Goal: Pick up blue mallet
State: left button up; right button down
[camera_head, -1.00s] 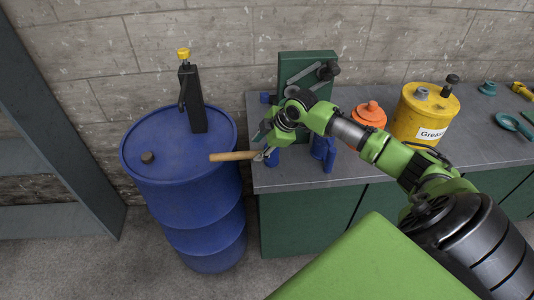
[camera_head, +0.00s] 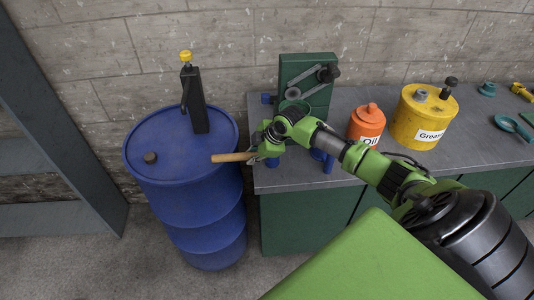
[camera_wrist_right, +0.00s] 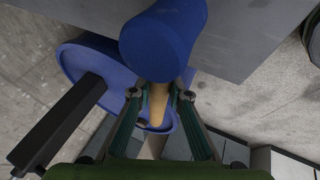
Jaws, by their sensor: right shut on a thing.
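The blue mallet has a blue cylindrical head (camera_wrist_right: 163,40) and a wooden handle (camera_head: 232,157). My right gripper (camera_head: 264,150) is at the left front edge of the workbench, and the handle sticks out to its left, over the blue barrel's side. In the right wrist view, my right gripper's fingers (camera_wrist_right: 160,93) are closed around the handle just below the head. In the head view the mallet head is mostly hidden by the gripper. I cannot tell whether it touches the bench. My left gripper is not in view.
A blue barrel (camera_head: 185,195) with a black hand pump (camera_head: 192,98) stands left of the grey workbench (camera_head: 375,98). On the bench are a green tool rack (camera_head: 306,68), an orange oil can (camera_head: 367,121), a yellow grease can (camera_head: 424,116) and a green magnifier-shaped tool (camera_head: 513,126).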

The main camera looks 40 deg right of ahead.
jog(key=shift+r, duration=0.2)
jog(key=shift+w+r+p, duration=0.1)
jog(key=shift+r+p, duration=0.35)
jog(key=shift+p, duration=0.2)
jog(key=s+d+r+p, duration=0.3)
jog(key=s+r+p, duration=0.3)
jog(key=s+r, duration=0.5)
jog(key=shift+s+r, duration=0.4)
jog(key=shift+s, duration=0.95)
jog(key=shift+d, duration=0.1)
